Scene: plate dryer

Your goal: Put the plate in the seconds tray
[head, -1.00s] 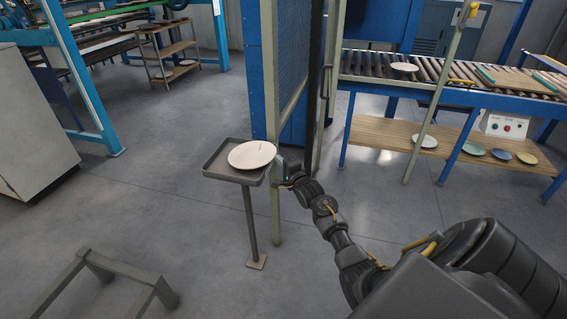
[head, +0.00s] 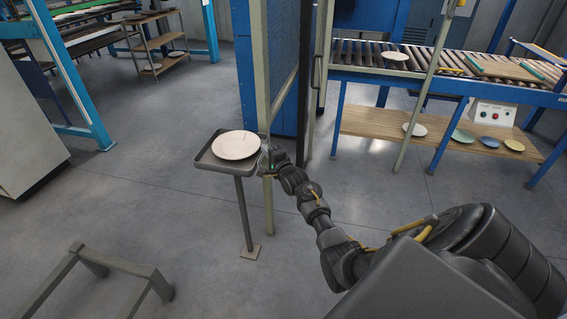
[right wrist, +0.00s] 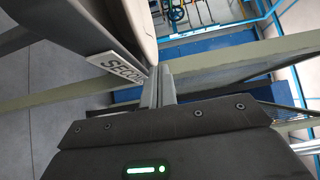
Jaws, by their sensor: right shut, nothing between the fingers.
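A cream plate (head: 236,145) with a dark crack line at its rim lies on the grey seconds tray (head: 204,160), which stands on a single post. In the right wrist view, the plate (right wrist: 140,24) shows at the top, and the tray's edge carries a partly hidden label (right wrist: 117,67) reading "SECON". My right gripper (head: 264,158) is at the tray's right side, beside the plate. In the right wrist view, its fingers (right wrist: 158,88) are together and empty, close to the tray's edge and label. My left gripper is not in view.
A fence post (head: 267,200) stands close behind my right gripper, with a mesh panel above. A roller conveyor (head: 440,66) with a plate on it is at the back right, above a wooden shelf (head: 375,126) with several plates. A low grey frame (head: 115,262) stands at front left.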

